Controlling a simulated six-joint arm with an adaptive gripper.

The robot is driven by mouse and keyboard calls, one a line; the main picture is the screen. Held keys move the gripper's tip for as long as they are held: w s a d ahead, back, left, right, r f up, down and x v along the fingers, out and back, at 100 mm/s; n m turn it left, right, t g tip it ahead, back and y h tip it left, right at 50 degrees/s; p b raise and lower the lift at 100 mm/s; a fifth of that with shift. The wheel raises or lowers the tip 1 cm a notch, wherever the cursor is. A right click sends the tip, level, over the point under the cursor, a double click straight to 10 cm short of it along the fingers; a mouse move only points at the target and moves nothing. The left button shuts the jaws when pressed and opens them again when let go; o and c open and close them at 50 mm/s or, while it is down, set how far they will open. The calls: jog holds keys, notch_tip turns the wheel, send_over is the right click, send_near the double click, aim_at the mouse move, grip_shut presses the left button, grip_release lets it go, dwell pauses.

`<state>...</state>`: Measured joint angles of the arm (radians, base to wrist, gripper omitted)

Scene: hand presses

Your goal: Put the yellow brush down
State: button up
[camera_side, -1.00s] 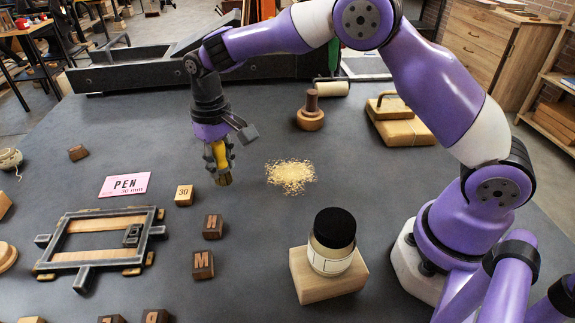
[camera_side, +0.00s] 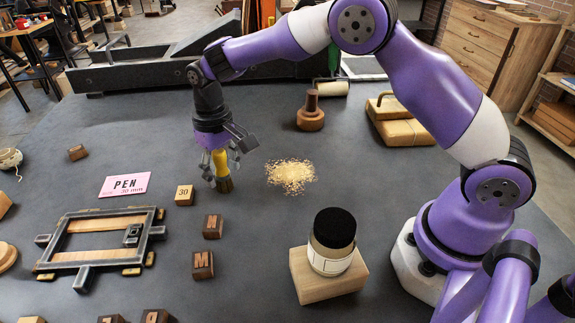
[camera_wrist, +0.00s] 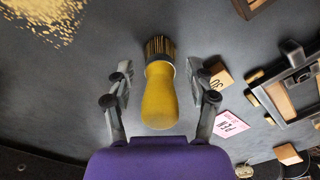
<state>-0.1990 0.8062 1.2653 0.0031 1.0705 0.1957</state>
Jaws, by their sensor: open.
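The yellow brush (camera_side: 221,167) stands upright on the dark table, bristles down, in the side view. In the wrist view the brush (camera_wrist: 159,97) lies between the two fingers, with its dark bristles away from my palm. My gripper (camera_side: 222,172) is still around the brush, pointing down. Its fingers are spread, and in the wrist view my gripper (camera_wrist: 162,85) shows a gap on both sides of the handle.
A pile of pale shavings (camera_side: 290,175) lies right of the brush. A black-topped jar (camera_side: 332,242) on a wooden block stands at front right.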

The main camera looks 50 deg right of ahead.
notch_tip(320, 180, up, 12)
jog(key=s+d+r+t, duration=0.3)
jog(key=s+d+r, duration=0.3)
jog(key=s, duration=0.4)
jog(key=s+d+f+t, duration=0.2)
jog(key=s+f, duration=0.1)
jog(key=s, duration=0.7)
jog(key=shift+s+f+t, duration=0.15)
jog(key=shift+f+t, duration=0.1)
jog(key=shift+t, duration=0.05)
